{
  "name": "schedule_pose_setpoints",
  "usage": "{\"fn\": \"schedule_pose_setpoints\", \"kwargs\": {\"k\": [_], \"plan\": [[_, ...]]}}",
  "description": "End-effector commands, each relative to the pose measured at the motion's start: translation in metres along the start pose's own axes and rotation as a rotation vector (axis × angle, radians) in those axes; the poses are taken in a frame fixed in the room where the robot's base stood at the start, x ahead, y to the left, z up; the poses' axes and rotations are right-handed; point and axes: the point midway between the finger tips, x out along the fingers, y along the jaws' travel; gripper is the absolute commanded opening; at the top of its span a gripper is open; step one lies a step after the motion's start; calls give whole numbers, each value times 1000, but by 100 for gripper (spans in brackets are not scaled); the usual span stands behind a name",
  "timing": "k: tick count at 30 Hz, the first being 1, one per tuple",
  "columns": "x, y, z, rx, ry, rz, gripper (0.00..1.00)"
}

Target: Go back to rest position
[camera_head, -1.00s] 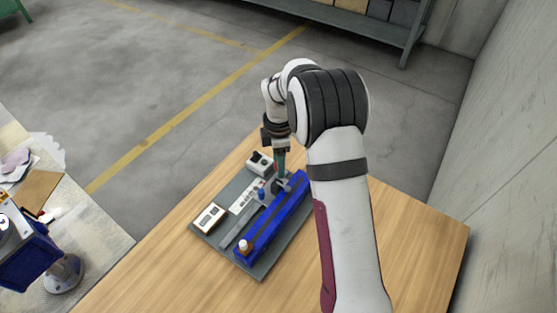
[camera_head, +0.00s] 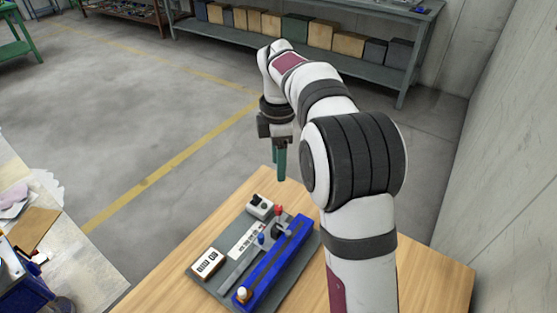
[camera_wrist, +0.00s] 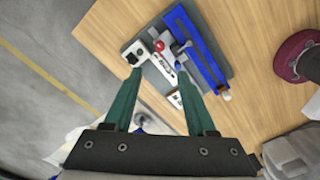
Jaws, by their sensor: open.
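My gripper (camera_head: 280,163) has two green fingers and hangs above the far end of the board, apart from it. In the wrist view my gripper (camera_wrist: 152,92) has its fingers spread with nothing between them. The screw jack fixture is a grey board (camera_head: 225,290) on the wooden table. It carries a long blue rail (camera_head: 272,265), a red knob (camera_head: 278,210), a small blue knob (camera_head: 261,239), a white box with a black knob (camera_head: 260,206) and a display box (camera_head: 207,263). The blue rail also shows in the wrist view (camera_wrist: 197,50).
The wooden table (camera_head: 160,285) has bare room around the board. A cluttered bench (camera_head: 85,262) stands at the left. A shelf with boxes (camera_head: 300,45) stands at the back, and a wall (camera_head: 500,150) is at the right. The air around my gripper is clear.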

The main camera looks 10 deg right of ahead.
Motion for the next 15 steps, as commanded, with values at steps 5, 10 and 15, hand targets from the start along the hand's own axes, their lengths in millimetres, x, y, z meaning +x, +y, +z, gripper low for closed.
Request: {"fn": "schedule_pose_setpoints", "kwargs": {"k": [5,10,15], "plan": [[-2,0,0,1,0,0,56],[-2,0,0,0,0,0,56],[-11,-16,-1,99,9,0,56]]}}
